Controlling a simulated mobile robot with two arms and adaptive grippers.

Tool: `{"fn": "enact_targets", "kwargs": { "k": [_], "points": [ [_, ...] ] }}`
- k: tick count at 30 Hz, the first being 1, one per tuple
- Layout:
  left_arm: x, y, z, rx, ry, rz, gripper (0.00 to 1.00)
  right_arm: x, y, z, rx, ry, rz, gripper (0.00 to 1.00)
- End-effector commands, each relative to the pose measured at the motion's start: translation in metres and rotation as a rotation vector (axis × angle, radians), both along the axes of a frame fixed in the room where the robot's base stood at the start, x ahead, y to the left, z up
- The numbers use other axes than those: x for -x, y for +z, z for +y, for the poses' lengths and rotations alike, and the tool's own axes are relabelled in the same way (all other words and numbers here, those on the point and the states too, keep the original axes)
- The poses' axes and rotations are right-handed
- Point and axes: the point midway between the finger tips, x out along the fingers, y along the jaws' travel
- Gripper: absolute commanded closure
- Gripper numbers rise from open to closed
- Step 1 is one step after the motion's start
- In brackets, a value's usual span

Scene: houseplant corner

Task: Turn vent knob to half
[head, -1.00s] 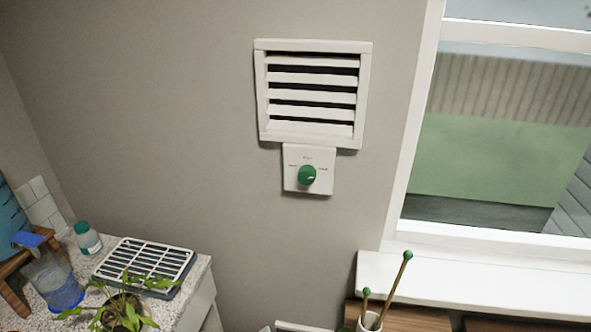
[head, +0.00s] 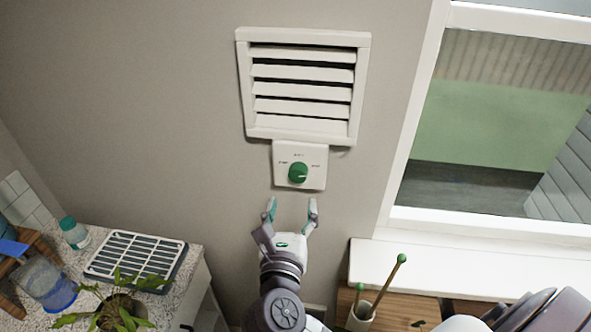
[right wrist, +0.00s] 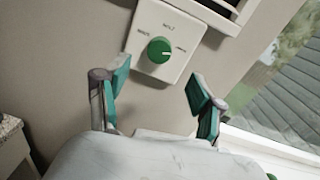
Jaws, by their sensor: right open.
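The green vent knob (head: 298,173) sits on a white plate (head: 317,180) on the wall, below the white slatted vent (head: 364,90). The plate has small labels at its left, top and right, too small to read surely. In the right wrist view the knob (right wrist: 160,50) shows a pale mark pointing right. My right gripper (head: 292,208) is open and empty just below the plate, its fingertips pointing up at it. In the right wrist view its teal-padded fingers (right wrist: 158,92) are spread below the knob, not touching it. My left gripper is not in view.
A window (head: 500,130) with a white sill (head: 440,268) is at the right. At lower left a speckled counter (head: 205,240) holds a slatted tray (head: 140,256), a bottle (head: 75,234) and a potted plant (head: 120,310). A holder with green-tipped sticks (head: 362,315) stands below the sill.

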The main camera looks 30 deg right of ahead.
Motion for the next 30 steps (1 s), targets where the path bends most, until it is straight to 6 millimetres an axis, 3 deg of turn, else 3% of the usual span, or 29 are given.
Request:
{"fn": "enact_targets", "kwargs": {
  "k": [3, 12, 25, 26, 30],
  "points": [
    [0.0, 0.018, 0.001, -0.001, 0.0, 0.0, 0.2, -0.023, 0.007, -0.016, 0.009, 0.0, -0.001, 0.33],
    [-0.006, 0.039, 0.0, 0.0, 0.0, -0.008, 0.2, -0.063, 0.004, -0.043, 0.006, -0.001, -0.001, 0.33],
    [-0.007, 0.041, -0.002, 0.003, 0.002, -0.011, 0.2, -0.072, 0.0, -0.05, 0.002, 0.0, -0.001, 0.33],
    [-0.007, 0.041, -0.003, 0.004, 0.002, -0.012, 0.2, -0.072, 0.0, -0.05, 0.002, 0.0, -0.001, 0.35],
    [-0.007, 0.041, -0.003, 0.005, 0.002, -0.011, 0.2, -0.072, 0.0, -0.049, 0.003, 0.0, -0.001, 0.58]
  ]
}}
